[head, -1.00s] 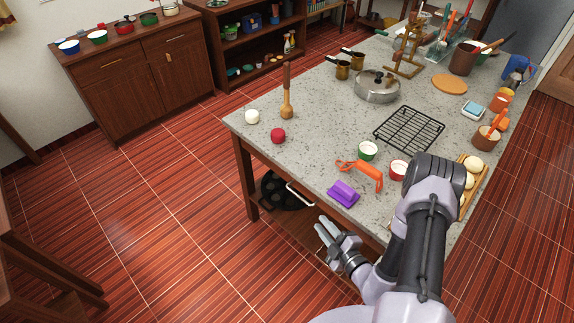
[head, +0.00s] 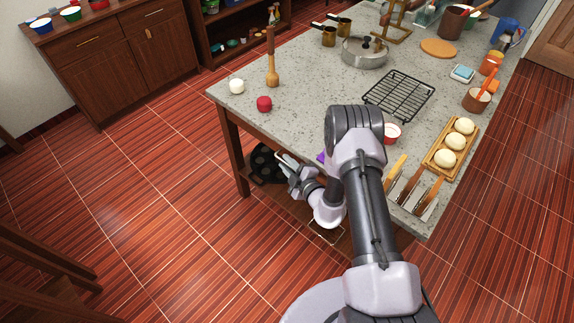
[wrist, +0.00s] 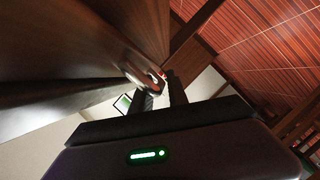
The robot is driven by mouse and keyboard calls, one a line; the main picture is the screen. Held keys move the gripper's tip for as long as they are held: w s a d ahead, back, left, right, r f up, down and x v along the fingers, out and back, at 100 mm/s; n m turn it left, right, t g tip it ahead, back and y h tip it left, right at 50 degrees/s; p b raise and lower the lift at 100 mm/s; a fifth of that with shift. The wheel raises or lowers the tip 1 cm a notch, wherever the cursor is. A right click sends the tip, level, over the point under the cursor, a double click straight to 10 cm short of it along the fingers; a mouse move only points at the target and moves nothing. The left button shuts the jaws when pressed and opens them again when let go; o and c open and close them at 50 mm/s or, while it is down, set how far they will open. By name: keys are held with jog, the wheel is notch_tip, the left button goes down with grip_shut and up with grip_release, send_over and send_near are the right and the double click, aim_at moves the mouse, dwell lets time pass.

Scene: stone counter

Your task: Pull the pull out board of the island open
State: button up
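The island (head: 310,110) has a grey speckled stone top over a dark wood frame. Its front below the top is largely hidden behind my arm in the head view, so I cannot make out the pull-out board's outline there. My gripper (head: 284,162) is under the island's front edge, near a pale bar handle. In the wrist view, my gripper (wrist: 158,94) has its two dark fingers apart, with a light gap between them. A metal handle (wrist: 136,76) on dark wood lies just beyond the fingertips. I cannot tell whether they touch it.
A thin wire-like handle (head: 327,234) shows below my arm. A purple item (head: 321,157) and a dough tray (head: 432,163) lie on top. The tiled floor (head: 150,220) to the left is clear.

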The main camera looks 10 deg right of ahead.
grip_shut()
dwell(1.4)
